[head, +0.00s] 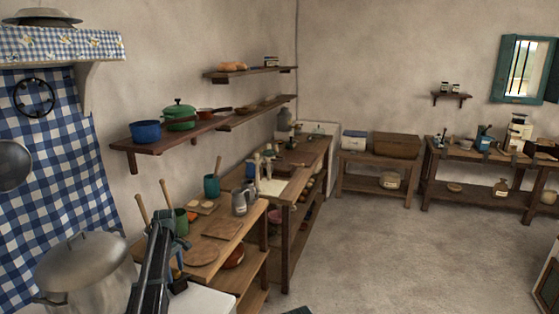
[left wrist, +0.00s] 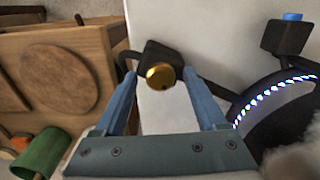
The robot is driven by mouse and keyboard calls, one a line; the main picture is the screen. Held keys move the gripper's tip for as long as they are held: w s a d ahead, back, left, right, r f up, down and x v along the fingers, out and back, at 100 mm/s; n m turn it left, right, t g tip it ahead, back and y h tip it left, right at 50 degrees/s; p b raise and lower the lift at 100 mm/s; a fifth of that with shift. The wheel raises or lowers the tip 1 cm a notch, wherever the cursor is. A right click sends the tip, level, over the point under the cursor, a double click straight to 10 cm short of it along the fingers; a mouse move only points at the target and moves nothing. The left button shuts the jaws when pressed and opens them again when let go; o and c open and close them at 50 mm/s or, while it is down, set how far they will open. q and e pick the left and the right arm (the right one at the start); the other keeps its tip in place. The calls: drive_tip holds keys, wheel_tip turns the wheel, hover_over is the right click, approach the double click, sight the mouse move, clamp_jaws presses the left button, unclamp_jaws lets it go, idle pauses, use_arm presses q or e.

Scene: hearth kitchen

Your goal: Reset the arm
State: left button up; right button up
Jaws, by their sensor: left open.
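My left gripper (head: 178,243) is low in the head view, its black arm rising from the bottom edge beside the large lidded metal pot (head: 88,266). In the left wrist view, its two blue fingers (left wrist: 168,82) are spread apart. A black fitting with a round brass-coloured knob (left wrist: 160,77) shows between and beyond the fingers, against a white surface (left wrist: 185,30). I cannot tell whether the fingers touch it, and nothing is seen gripped. My right gripper is not in view.
A wooden worktable (head: 216,229) with boards, a green cup (head: 181,222) and a metal jug stands just right of my left arm. The green cup also shows in the wrist view (left wrist: 42,152). Wall shelves (head: 175,135) hold pots. The floor (head: 370,250) at right is clear.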

use_arm(q)
drive_tip(key=m, duration=0.3)
drive_tip(key=shift+r, duration=0.15)
wheel_tip(320, 180, up, 8)
drive_tip(key=p, duration=0.7)
drive_tip(key=shift+f+p, duration=0.2)
drive_tip(key=shift+p, duration=0.1)
drive_tip(key=shift+s, duration=0.1)
